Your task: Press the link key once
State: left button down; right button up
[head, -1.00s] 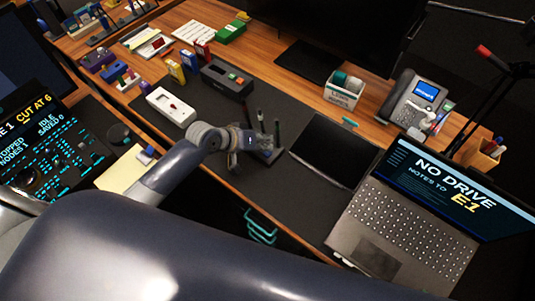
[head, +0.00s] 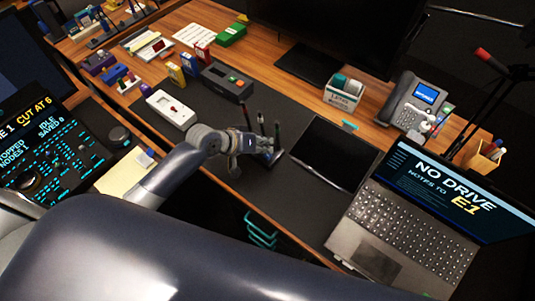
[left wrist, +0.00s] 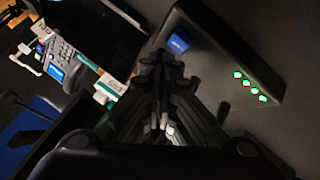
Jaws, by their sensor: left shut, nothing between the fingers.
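The trackball panel (head: 62,160) is at the left of the head view, a dark board with cyan-lit keys under a screen with yellow and white text. A round dark ball (head: 27,181) shows on it. I cannot tell which key is the link key. My left gripper (head: 252,145) is shut and empty over the dark desk mat, to the right of the panel and apart from it. In the left wrist view its dark fingers (left wrist: 160,95) are together. My right gripper is not in view.
A pen stand (head: 270,157) is close beside the left gripper. A dark tablet (head: 335,152) and an open laptop (head: 405,222) are to its right. A white box (head: 170,108) and a dark button box (head: 228,80) stand behind. A yellow pad (head: 122,176) lies beside the panel.

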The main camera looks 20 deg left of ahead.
pick_arm(q)
jog(key=shift+f, duration=0.15)
jog(key=shift+f, duration=0.25)
jog(key=shift+f, duration=0.45)
dwell(0.8)
dwell(0.3)
jog(key=shift+r+p, duration=0.85)
jog(key=shift+r, duration=0.05)
notch_tip(320, 180, up, 5)
jog(key=p, duration=0.5)
